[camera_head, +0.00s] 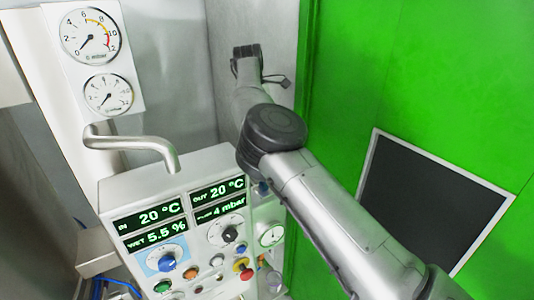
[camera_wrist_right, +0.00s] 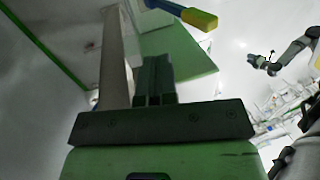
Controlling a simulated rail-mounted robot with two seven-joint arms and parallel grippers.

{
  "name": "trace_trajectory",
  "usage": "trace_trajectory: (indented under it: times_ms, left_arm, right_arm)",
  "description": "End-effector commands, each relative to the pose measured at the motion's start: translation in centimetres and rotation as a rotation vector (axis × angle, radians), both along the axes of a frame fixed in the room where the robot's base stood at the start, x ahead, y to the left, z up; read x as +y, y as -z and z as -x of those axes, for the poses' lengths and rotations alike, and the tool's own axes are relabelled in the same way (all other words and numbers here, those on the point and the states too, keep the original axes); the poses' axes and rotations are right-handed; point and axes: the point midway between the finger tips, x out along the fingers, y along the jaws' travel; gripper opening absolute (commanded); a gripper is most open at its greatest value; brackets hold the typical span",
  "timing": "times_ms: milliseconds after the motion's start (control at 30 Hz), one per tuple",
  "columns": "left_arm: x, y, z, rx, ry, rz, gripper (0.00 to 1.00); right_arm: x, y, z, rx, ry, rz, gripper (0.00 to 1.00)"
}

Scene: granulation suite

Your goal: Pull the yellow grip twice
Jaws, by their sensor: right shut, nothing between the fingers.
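The yellow grip (camera_wrist_right: 199,19) is the end of a blue handle (camera_wrist_right: 166,6) at the top of the right wrist view. I cannot make it out in the head view. My right gripper (camera_wrist_right: 154,68) is shut and empty, with its dark fingers together, below and left of the grip and apart from it in the picture. In the head view my right gripper (camera_head: 247,54) is at the far end of the arm, near the grey wall. A distant arm, apparently my left, ends in a dark gripper (camera_wrist_right: 262,63) in the right wrist view, too small to read.
A control panel (camera_head: 178,182) with lit displays, knobs and buttons stands left of my right arm, with a bent metal pipe (camera_head: 130,143) above it. Two gauges (camera_head: 91,36) are at upper left. A green wall (camera_head: 420,70) with a dark window (camera_head: 425,205) is at right.

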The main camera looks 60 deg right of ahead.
Motion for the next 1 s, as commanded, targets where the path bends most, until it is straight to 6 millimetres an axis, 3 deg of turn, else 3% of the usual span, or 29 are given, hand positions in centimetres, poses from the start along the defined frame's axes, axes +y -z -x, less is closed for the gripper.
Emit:
trace_trajectory:
  times_ms: [33, 333, 700, 1000]
  left_arm:
    - [0.0, 0.8, 0.0, -0.001, -0.001, 0.0, 0.43]
    - [0.1, -0.2, -0.1, -0.003, 0.001, -0.002, 0.43]
    - [0.4, -0.9, -0.1, -0.004, 0.009, -0.013, 0.43]
    - [0.3, -1.1, -0.1, -0.004, 0.009, -0.012, 0.43]
  right_arm:
    - [0.2, 1.2, 0.2, 0.002, 0.003, 0.002, 0.0]
    - [0.8, 5.4, 1.3, 0.001, 0.002, 0.0, 0.0]
    - [2.0, 6.1, 3.8, -0.001, 0.002, 0.001, 0.0]
    - [2.4, 6.5, 4.6, -0.002, 0.0, 0.001, 0.0]
